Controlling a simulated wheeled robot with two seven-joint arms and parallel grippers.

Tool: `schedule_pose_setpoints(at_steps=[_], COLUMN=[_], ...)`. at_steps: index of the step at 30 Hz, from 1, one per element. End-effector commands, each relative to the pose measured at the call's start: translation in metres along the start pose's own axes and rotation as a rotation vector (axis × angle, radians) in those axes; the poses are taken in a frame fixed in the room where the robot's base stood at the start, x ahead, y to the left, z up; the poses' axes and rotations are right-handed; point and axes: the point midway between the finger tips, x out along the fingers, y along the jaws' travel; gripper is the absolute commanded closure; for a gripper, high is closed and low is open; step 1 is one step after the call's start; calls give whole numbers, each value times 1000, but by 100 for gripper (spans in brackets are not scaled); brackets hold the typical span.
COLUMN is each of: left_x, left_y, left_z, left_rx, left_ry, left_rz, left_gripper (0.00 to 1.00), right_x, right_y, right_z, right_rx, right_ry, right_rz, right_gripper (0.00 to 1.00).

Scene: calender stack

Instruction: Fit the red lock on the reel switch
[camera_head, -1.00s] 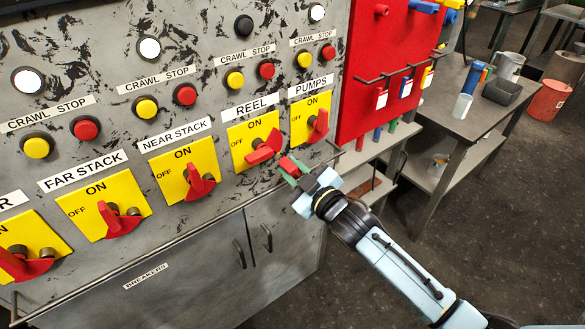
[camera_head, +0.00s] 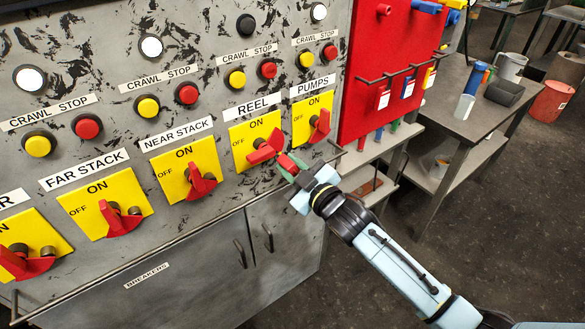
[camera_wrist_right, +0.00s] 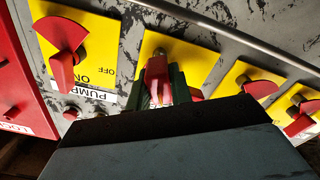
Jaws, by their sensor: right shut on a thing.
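The reel switch is a yellow plate (camera_head: 240,150) under the REEL label, with a red handle (camera_head: 266,148) turned sideways. In the right wrist view the plate (camera_wrist_right: 205,62) lies behind the fingers. My right gripper (camera_head: 289,166) is just right of and below the handle, its green fingers shut on the red lock (camera_head: 285,161). The lock (camera_wrist_right: 157,78) stands between the fingers in the right wrist view, in front of a metal post on the plate. I cannot tell whether lock and switch touch. My left gripper is out of view.
The PUMPS switch (camera_head: 319,121) is close on the right, the NEAR STACK switch (camera_head: 201,185) on the left. A rail (camera_head: 222,218) runs below the switches. A red board (camera_head: 385,65) with hanging locks and a grey side table (camera_head: 458,118) stand at right.

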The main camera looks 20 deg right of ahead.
Motion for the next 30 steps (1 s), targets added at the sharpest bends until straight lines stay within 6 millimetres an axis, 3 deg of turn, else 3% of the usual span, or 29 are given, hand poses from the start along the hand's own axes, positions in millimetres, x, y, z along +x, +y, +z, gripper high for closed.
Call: schedule_pose_setpoints(at_steps=[30], left_x=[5], left_y=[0], left_z=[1], left_rx=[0], left_ry=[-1], left_rz=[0], left_gripper=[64], right_x=[21], right_y=[0], right_z=[-1], right_rx=[1], right_ry=[2], right_rz=[1], right_gripper=[100])
